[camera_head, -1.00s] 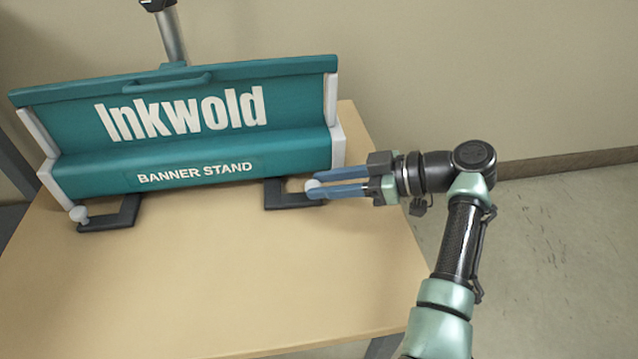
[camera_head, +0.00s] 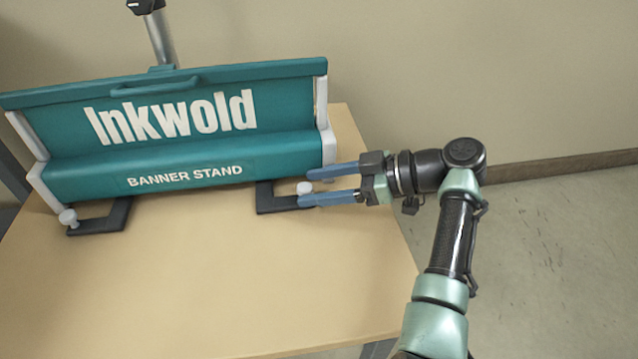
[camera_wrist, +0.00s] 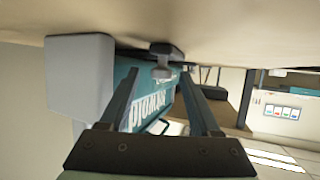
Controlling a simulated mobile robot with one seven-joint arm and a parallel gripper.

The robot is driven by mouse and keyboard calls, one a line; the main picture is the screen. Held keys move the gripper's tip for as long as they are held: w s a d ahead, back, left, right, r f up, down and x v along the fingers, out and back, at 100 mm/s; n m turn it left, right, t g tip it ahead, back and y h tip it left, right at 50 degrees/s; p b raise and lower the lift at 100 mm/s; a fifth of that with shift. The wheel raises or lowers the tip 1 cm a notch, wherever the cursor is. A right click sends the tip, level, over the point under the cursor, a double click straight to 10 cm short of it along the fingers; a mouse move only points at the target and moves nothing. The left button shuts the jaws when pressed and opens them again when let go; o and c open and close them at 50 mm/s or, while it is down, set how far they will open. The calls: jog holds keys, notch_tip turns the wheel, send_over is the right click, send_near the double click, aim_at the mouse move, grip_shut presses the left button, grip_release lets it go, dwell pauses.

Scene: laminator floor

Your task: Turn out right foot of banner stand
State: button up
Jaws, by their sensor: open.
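The teal banner stand (camera_head: 190,135) stands on the table with its feet in front. Its right foot (camera_head: 270,201), a black L-shaped bar, sticks out from under the front right of the base. A pale round knob (camera_head: 305,187) sits at its right end. My gripper (camera_head: 304,188) is open, coming from the right, with one blue finger on each side of the knob and gaps showing. In the wrist view the knob (camera_wrist: 162,72) stands between the two spread fingers (camera_wrist: 160,70). The left foot (camera_head: 98,221) also lies out in front, with its own knob (camera_head: 68,217).
The wooden table (camera_head: 210,290) is clear in front of the stand. Its right edge passes beneath my gripper. A white end cap (camera_head: 328,147) of the stand is close to the upper finger. A wall (camera_head: 500,80) stands behind. A grey pole rises behind the stand.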

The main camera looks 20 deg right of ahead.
jog(key=p+v, duration=0.5)
jog(key=v, duration=0.6)
jog(key=shift+s+d+r, duration=0.1)
jog(key=shift+d+r, duration=0.1)
jog(key=shift+s+d+r, duration=0.15)
jog(key=shift+s+d, duration=0.2)
jog(key=shift+d, duration=0.2)
